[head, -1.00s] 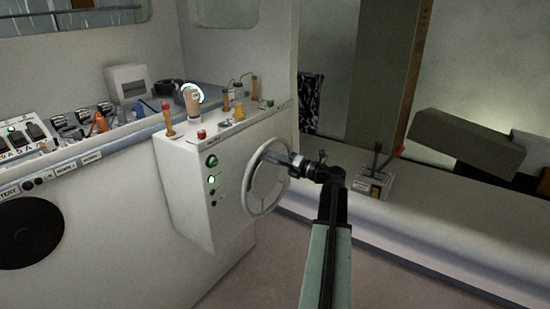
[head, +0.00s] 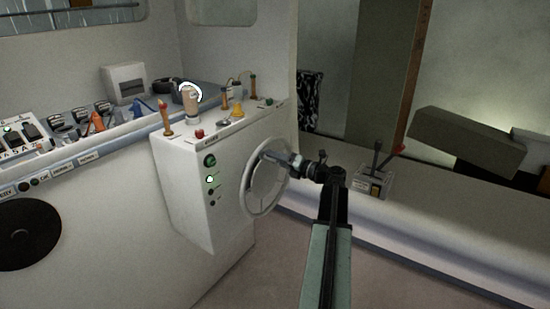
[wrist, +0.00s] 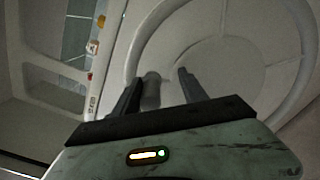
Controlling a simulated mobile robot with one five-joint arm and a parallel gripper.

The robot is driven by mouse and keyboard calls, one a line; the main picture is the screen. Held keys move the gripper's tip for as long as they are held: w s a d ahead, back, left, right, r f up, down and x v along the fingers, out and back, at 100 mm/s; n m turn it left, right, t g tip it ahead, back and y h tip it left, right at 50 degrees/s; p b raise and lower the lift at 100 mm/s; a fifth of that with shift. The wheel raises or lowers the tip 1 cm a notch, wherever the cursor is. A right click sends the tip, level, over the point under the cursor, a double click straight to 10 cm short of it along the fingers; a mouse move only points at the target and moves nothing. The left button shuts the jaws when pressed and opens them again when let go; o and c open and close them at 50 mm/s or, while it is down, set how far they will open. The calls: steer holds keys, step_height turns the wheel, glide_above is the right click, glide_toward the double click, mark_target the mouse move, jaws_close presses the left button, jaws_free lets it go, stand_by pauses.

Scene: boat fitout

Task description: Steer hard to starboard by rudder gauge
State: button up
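The white steering wheel (head: 245,190) is on the right-hand face of the white console (head: 185,205). My gripper (head: 272,157) reaches in from the right at the wheel's upper part. In the wrist view, the wheel's pale rim (wrist: 136,45) curves around a round face. My gripper (wrist: 160,92) has its two dark fingers apart there, with a short grey peg (wrist: 151,92) between them, nearer the left finger. I cannot tell whether a finger touches it. A white ring-shaped dial (head: 190,89) stands behind a beige handle (head: 192,108); no rudder reading is legible.
The console top carries a red button (head: 199,133), a yellow knob (head: 237,110) and orange-handled levers. A two-lever control box (head: 374,183) stands on the ledge right of my arm. A switch panel (head: 25,135) is at far left. Floor is open below the console.

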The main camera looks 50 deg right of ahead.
steer(key=shift+a+r, duration=0.1)
steer(key=shift+a, duration=0.05)
steer(key=s+d, duration=0.1)
steer(key=s, duration=0.6)
steer(key=shift+s, duration=0.35)
stand_by(0.7)
